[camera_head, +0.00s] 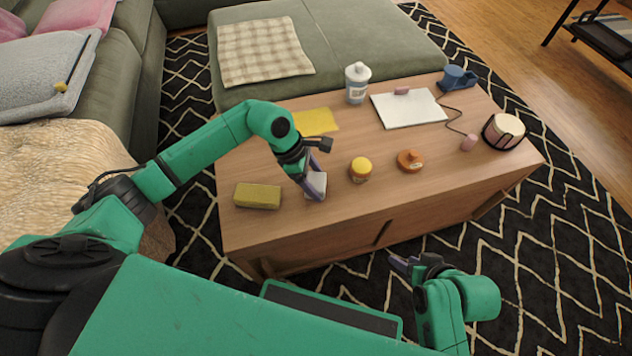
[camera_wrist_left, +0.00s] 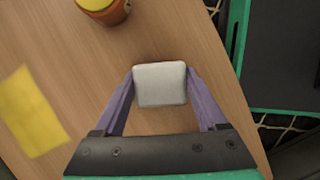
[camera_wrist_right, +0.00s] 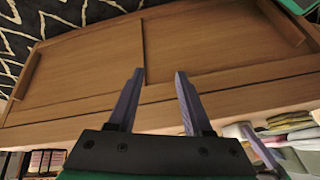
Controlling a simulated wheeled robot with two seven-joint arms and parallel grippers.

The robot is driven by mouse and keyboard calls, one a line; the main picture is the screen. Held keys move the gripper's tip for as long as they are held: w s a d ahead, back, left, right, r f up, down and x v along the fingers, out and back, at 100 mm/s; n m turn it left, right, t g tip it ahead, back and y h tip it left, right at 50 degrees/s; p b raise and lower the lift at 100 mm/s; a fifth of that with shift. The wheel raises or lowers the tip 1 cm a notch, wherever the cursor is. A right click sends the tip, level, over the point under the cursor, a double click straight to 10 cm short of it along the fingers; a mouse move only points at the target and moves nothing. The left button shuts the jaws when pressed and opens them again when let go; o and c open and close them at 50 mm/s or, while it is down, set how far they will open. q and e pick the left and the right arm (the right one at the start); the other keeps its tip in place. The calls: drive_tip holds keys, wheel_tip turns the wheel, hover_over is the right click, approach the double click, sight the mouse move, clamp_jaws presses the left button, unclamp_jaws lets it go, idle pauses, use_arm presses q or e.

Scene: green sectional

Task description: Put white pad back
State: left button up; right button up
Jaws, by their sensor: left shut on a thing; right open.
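The white pad (camera_wrist_left: 160,84) is a small pale block with rounded corners. In the left wrist view it sits between the two purple fingers of my left gripper (camera_wrist_left: 160,98), which is shut on it. In the head view the pad (camera_head: 316,184) is partly hidden by the fingers of my left gripper (camera_head: 312,187), over the front part of the wooden table (camera_head: 440,170). I cannot tell whether the pad touches the table top. My right gripper (camera_head: 396,262) is open and empty in front of the table; its parted fingers also show in the right wrist view (camera_wrist_right: 155,98).
A yellow-green block (camera_head: 257,196) lies left of the pad. A yellow-lidded jar (camera_head: 360,169) and an orange item (camera_head: 410,161) stand to its right. Behind are a yellow cloth (camera_head: 317,122), a white bottle (camera_head: 357,83), a white board (camera_head: 408,109) and a blue mug (camera_head: 456,78).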

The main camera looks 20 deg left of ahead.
use_arm(q)
drive_tip(key=shift+r, duration=0.1)
use_arm(e)
drive_tip(key=shift+a, duration=0.1)
use_arm(q)
drive_tip(key=o, duration=1.1)
drive_tip(key=p+v, duration=0.2)
drive_tip(key=v, duration=1)
drive_tip(key=shift+p, duration=0.35)
use_arm(e)
drive_tip(key=s+d+r+g+h, duration=0.2)
drive_tip(key=s+d+r+g, duration=0.1)
drive_tip(key=s+d+r, duration=0.1)
drive_tip(key=shift+s+d+r+m, duration=0.3)
drive_tip(key=shift+d+r, duration=0.25)
drive_tip(key=shift+d, duration=0.55)
